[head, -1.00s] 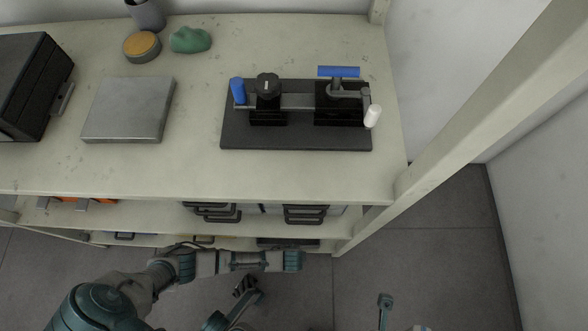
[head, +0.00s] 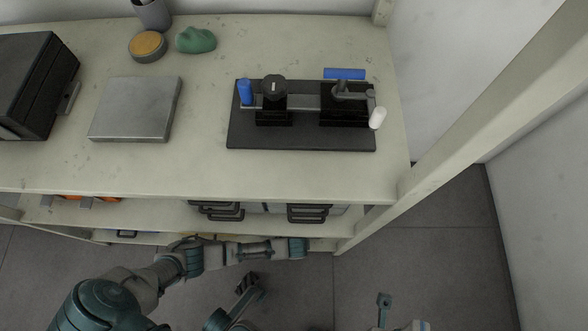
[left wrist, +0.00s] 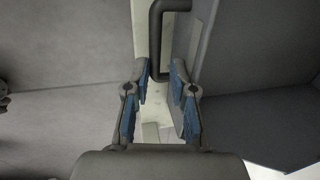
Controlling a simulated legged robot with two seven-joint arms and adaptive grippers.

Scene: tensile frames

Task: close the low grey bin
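A dark handle (left wrist: 155,38) shows in the left wrist view beside a grey panel (left wrist: 245,50), which appears to belong to the low grey bin. My left gripper (left wrist: 160,70) is open there, with its blue-padded fingers apart. The handle's lower bend lies between or just beyond the fingertips; contact cannot be told. In the head view my left arm reaches along the shelf's front edge, and its gripper is hidden. I cannot clearly make out the low bin in the head view.
Bins with dark handles (head: 222,210) (head: 308,212) sit on the shelf below the worktop (head: 200,175). The top carries a black fixture (head: 300,138), a metal plate (head: 135,110) and a black box (head: 35,85). A post (head: 450,140) stands right; floor (head: 440,250) is open there.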

